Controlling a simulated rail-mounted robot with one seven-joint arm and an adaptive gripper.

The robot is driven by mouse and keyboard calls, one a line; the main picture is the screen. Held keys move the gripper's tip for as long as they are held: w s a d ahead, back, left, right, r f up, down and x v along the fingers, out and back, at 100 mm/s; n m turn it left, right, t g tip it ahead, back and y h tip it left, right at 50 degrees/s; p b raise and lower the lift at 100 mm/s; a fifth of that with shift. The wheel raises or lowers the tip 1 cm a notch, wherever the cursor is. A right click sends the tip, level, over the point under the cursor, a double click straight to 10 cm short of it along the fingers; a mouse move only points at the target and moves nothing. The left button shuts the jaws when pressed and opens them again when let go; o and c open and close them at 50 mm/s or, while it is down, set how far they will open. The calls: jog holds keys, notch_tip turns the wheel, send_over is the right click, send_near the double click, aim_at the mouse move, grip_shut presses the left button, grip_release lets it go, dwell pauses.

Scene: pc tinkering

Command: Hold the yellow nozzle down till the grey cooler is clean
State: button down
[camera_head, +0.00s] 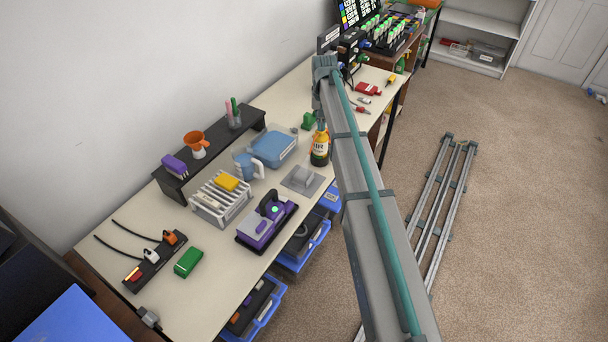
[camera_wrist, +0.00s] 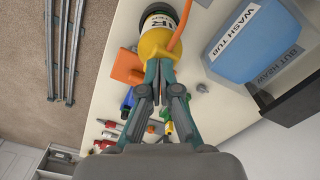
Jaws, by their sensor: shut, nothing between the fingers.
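The spray can (camera_head: 320,150) stands upright near the table's right edge, with a white label and dark base. In the wrist view its yellow top (camera_wrist: 158,44) is right at my fingertips, and a thin orange tube (camera_wrist: 181,28) runs up from it. My gripper (camera_wrist: 158,70) is shut and empty, its fingertips against or just over the yellow top; I cannot tell if they press it.
The blue wash tub (camera_wrist: 252,40) stands close beside the can on the wall side. An orange block (camera_wrist: 127,67) is on the other side. A purple device (camera_head: 267,220) and a white rack (camera_head: 222,203) stand nearer. Blue bins (camera_head: 300,252) sit under the table.

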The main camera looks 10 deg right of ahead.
dwell(0.4)
jog(key=shift+r+p, duration=1.9)
jog(key=shift+r, duration=1.6)
jog(key=s+f+g+b, duration=0.1)
jog(key=s+f+g, duration=0.1)
jog(key=s+f, duration=1.3)
jog(key=s+f+n+g+b, duration=0.1)
jog(key=s+f+g, duration=0.1)
jog(key=s+f, duration=1.3)
jog(key=s+f+g+b, duration=0.1)
jog(key=s+f, duration=1.4)
jog(key=s, duration=1.9)
jog(key=shift+f+n+g, duration=0.3)
jog(key=shift+n+g, duration=0.1)
jog(key=shift+g, duration=0.5)
